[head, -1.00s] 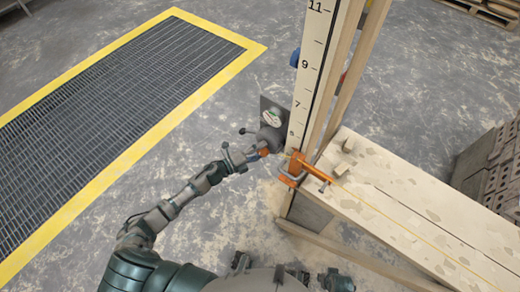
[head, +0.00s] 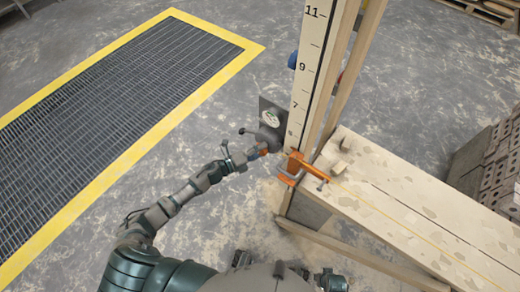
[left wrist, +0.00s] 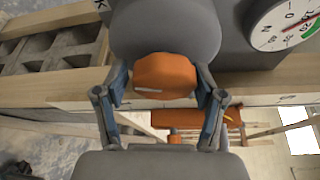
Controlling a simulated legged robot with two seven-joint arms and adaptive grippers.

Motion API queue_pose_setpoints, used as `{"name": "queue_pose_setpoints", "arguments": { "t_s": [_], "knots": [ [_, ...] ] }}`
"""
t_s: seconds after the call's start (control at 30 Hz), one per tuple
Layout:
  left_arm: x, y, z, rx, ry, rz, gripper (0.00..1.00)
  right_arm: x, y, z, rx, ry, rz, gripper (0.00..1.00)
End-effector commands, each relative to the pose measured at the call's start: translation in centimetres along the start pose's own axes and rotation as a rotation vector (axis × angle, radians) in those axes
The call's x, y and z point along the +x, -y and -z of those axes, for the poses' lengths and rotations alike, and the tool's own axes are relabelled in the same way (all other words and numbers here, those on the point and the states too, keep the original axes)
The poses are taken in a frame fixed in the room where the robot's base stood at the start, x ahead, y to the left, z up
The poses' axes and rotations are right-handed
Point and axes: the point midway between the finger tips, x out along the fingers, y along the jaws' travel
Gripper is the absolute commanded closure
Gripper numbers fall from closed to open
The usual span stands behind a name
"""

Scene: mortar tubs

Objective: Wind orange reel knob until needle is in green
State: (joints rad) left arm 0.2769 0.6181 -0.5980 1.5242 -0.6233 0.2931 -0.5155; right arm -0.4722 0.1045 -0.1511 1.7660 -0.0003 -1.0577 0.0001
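The orange reel knob (left wrist: 165,76) sits on the front of a rounded grey reel housing (left wrist: 165,28). My left gripper (left wrist: 162,95) has one finger on each side of the knob, with a narrow gap showing at both sides; it is open. In the head view, my left gripper (head: 252,153) is at the reel, low on the post. The white dial (left wrist: 287,22) has a thin red needle (left wrist: 297,27) and a green band (left wrist: 309,30) at its right. The frame edge cuts the dial, and I cannot tell whether the needle tip is in the green. My right gripper is not in view.
A numbered post (head: 307,75) stands beside the reel. An orange clamp (head: 308,169) is at the end of a sandy block wall (head: 400,205), with a yellow line running along it. Hollow blocks (head: 490,170) are at the right. A yellow-edged floor grate (head: 110,100) is at the left.

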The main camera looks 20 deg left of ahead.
Motion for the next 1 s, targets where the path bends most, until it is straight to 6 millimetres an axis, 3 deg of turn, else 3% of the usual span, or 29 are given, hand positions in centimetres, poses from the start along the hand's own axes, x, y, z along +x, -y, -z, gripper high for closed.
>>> {"name": "queue_pose_setpoints", "arguments": {
  "t_s": [0.47,0.8,1.0],
  "knots": [
    [-0.9,0.0,-0.1,0.000,0.001,0.001,0.13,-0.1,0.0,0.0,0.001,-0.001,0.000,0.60],
    [-8.0,-0.2,0.0,-0.003,0.001,-0.003,0.13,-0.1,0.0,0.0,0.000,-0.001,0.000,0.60],
    [-11.1,-0.2,0.0,-0.003,-0.001,-0.001,0.13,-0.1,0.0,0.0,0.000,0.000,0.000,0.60]
  ]
}}
